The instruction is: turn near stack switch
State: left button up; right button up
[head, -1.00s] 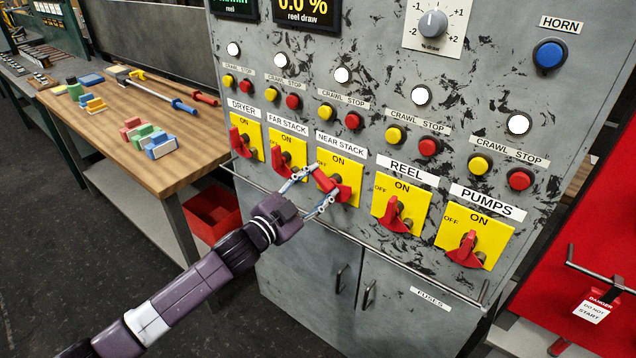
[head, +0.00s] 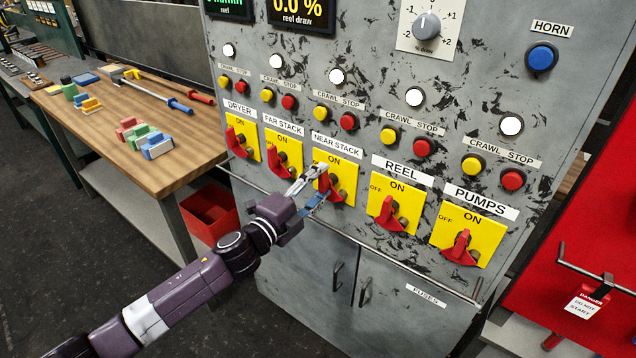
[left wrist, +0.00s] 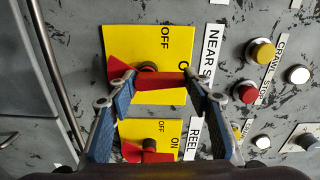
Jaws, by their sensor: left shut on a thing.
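The near stack switch is a red handle (head: 325,182) on a yellow plate (head: 344,172) under the NEAR STACK label. The handle stands close to upright, with its upper end toward ON. My left gripper (head: 319,187) is at this switch and shut on its handle. In the left wrist view the red handle (left wrist: 158,88) lies between the two blue-grey fingertips of the left gripper (left wrist: 158,82), and OFF shows on the yellow plate (left wrist: 125,45). The fingers hide part of the plate. My right gripper is not in view.
The far stack switch (head: 283,158) is close on the left and the reel switch (head: 388,214) on the right. A rail (head: 400,262) runs below the switches. A wooden table (head: 105,135) with blocks and tools stands left, above a red bin (head: 208,213).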

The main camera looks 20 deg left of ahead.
pick_arm(q)
jog(key=shift+d+m, duration=0.1)
jog(key=shift+m, duration=0.4)
jog(key=o, duration=1.2)
jog(key=shift+c, duration=0.2)
jog(key=v, duration=1.2)
